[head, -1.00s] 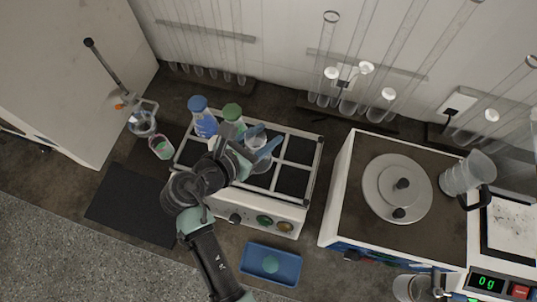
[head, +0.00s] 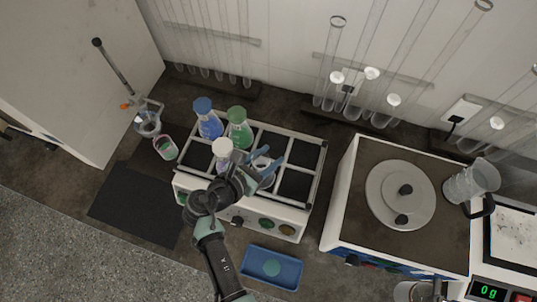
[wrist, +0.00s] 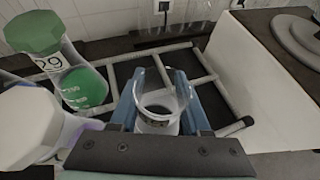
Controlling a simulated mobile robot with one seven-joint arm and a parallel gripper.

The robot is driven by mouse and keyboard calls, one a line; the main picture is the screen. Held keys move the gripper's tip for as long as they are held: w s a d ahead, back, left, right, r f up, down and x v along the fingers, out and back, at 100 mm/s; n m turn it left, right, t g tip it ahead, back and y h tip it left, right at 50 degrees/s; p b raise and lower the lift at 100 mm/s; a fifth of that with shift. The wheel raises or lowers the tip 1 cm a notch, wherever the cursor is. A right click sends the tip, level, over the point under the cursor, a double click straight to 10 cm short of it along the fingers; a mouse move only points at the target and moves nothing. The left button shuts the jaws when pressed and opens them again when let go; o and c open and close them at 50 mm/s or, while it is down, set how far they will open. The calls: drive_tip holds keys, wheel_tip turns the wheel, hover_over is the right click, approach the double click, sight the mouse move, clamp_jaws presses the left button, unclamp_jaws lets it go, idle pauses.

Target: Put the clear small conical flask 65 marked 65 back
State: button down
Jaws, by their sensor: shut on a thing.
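My gripper (head: 264,170) is shut on the clear conical flask (wrist: 158,112), whose open rim and dark-edged label show between the blue fingers in the wrist view. The number on it cannot be read. The flask shows partly in the head view (head: 261,164), over or in a front-row compartment of the shaker rack (head: 316,172), right of a white-capped flask (head: 222,150). I cannot tell whether its base touches the rack floor. The fingers hide its sides and lower part.
A blue flask (head: 208,122) and a green flask (head: 239,130) stand in the back row; the green one, marked 29, is close left in the wrist view (wrist: 80,85). Compartments to the right look empty.

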drive_tip(key=shift+c, duration=1.8)
unclamp_jaws()
drive_tip(key=shift+f, duration=0.1)
